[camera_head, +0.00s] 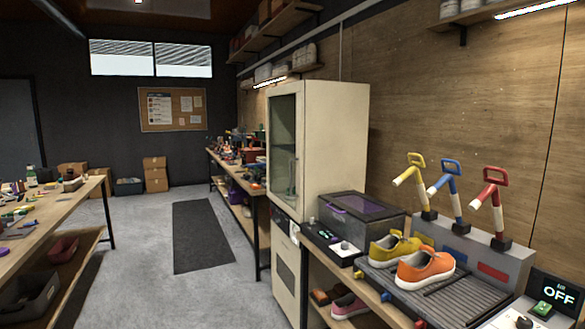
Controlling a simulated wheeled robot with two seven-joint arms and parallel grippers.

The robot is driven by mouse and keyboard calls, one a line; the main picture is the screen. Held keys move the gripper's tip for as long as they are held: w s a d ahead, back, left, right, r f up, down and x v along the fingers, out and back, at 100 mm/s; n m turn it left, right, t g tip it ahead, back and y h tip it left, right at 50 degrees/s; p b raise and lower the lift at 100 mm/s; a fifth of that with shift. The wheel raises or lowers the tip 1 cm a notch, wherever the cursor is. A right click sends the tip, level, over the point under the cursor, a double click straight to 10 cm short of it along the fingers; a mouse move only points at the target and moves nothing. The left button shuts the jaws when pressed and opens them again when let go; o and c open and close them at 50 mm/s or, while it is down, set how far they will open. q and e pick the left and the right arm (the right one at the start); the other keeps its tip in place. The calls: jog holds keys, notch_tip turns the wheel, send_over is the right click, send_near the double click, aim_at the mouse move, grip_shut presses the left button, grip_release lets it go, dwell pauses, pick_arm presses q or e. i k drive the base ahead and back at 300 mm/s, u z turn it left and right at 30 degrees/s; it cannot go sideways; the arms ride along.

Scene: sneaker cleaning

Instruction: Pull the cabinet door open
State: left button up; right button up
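A tall cream cabinet (333,140) stands right of the picture's middle against the wood wall. Its upper door (285,145) has a dark glass pane in a cream frame and looks shut. A thin upright shape shows on or behind the lower part of the glass; I cannot tell if it is a handle. Below are a small panel and a lower cream front (285,274) with a dark vent. Neither of my grippers shows in the head view.
A workbench on the right holds a yellow sneaker (395,246), an orange sneaker (425,267), a dark lidded box (362,213) and several coloured nozzles. A cluttered table (88,193) stands at left. Grey floor with a dark mat (203,237) lies open between.

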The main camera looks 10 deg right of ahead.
aim_at(298, 87)
jog(key=z, duration=0.65)
jog(key=i, duration=1.8)
jog(key=z, duration=0.75)
